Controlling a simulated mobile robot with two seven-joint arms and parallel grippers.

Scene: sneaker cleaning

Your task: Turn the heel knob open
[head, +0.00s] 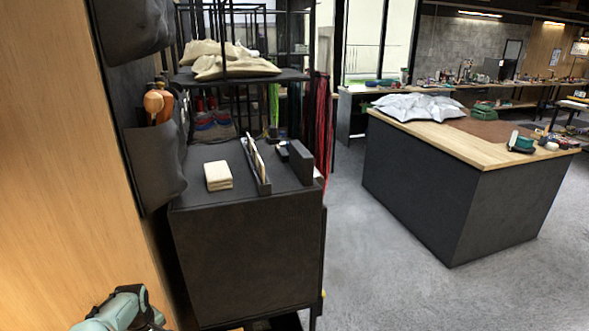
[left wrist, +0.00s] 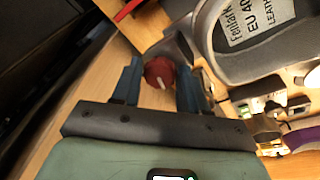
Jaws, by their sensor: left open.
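The dark red round knob (left wrist: 158,73) with a short white mark shows in the left wrist view. It sits at the end of a dark grey part beside the grey sneaker (left wrist: 262,62), whose inner label reads EU 40 and LEATHER. My left gripper (left wrist: 163,68) is open, with one blue finger on either side of the knob. A gap shows at the left finger; I cannot tell whether the right finger touches it. In the head view only a pale teal part of my arm shows at the lower left; knob and sneaker are out of that view. My right gripper is not in view.
In the left wrist view, small tools and parts (left wrist: 265,108) lie on the wooden surface at the right. In the head view, a black cabinet (head: 250,255) stands ahead and a wood-topped counter (head: 480,150) stands at the right, with open grey floor (head: 375,280) between and before them.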

